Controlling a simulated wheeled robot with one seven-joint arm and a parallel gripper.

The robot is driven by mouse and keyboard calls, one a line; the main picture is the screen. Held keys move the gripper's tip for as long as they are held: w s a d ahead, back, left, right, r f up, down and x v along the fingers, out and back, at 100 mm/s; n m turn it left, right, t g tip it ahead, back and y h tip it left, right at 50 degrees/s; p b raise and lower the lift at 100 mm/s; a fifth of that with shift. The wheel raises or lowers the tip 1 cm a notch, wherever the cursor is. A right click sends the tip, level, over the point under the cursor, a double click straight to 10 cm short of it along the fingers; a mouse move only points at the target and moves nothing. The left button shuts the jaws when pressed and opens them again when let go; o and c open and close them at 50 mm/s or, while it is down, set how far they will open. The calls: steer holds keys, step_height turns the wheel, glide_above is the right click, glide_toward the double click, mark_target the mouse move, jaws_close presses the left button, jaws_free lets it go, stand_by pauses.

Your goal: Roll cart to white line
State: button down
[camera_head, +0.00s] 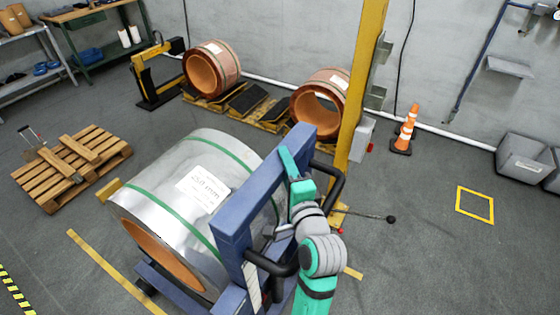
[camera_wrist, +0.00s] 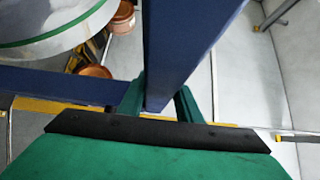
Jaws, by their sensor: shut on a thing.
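The cart has a blue frame (camera_head: 236,225) and carries a large silver coil (camera_head: 180,175) with green straps, a white label and a copper-brown core. Black handles (camera_head: 325,170) stick out from the frame on my side. My gripper (camera_head: 293,172) is at the frame's near side, and the wrist view shows its green fingers (camera_wrist: 158,100) on either side of a blue bar (camera_wrist: 172,50), shut on it. The coil's edge also shows in the wrist view (camera_wrist: 50,25). I cannot make out a white line painted on the floor; a pale strip (camera_head: 270,82) runs along the wall base.
A yellow post (camera_head: 358,90) stands just beyond the cart. Two copper coils (camera_head: 212,68) rest at the back. A wooden pallet (camera_head: 72,165) lies at left. Floor around the yellow square (camera_head: 474,203) is clear.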

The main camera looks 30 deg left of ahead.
steer(key=d, duration=0.7)
stand_by(1.0)
steer(key=shift+s, duration=0.1)
steer(key=shift+a+r, duration=0.1)
steer(key=shift+a, duration=0.05)
stand_by(0.5)
